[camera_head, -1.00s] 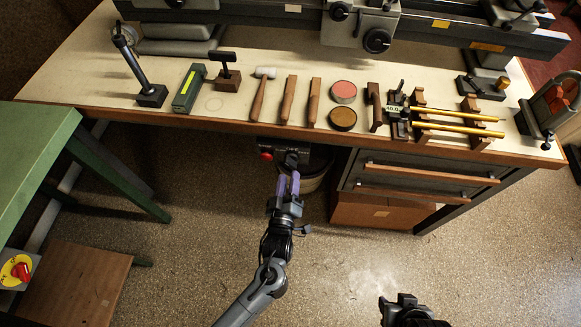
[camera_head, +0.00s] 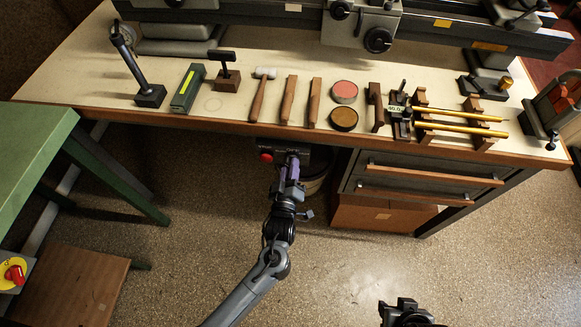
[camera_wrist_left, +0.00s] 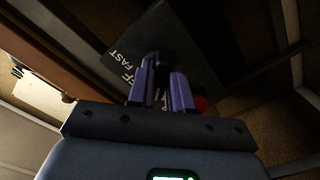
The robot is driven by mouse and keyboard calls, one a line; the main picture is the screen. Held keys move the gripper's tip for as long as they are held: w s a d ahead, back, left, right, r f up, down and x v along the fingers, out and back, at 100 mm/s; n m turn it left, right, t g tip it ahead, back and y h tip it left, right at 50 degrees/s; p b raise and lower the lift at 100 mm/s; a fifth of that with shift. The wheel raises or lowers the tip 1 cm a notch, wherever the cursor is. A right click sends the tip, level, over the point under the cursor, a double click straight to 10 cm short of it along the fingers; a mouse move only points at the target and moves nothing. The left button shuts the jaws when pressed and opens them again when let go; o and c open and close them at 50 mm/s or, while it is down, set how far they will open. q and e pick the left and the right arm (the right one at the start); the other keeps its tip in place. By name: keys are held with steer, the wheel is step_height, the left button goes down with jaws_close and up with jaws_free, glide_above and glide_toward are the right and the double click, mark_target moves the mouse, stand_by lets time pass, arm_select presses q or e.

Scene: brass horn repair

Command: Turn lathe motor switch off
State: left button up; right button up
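The dark switch box (camera_head: 270,148) hangs under the front edge of the workbench, with a red button (camera_head: 266,156) at its left. In the left wrist view the dark panel (camera_wrist_left: 130,52) bears white lettering including "FAST", and the red button (camera_wrist_left: 201,103) is partly hidden behind my finger. My left gripper (camera_head: 293,163) is at the box, right of the red button. In the wrist view its purple fingers (camera_wrist_left: 163,72) stand apart, with a dark knob-like part at their tips; contact is unclear. My right gripper (camera_head: 405,308) is at the bottom edge, far from the box.
The workbench top (camera_head: 225,115) carries a hammer (camera_head: 261,92), two round tins and other tools near its front edge. Drawers (camera_head: 425,180) stand right of the box. A green table (camera_head: 30,150) is at left. The floor before the bench is open.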

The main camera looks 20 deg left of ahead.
arm_select(q)
jaws_close()
steer(key=shift+m+p, duration=3.55)
steer(key=shift+m, duration=0.25)
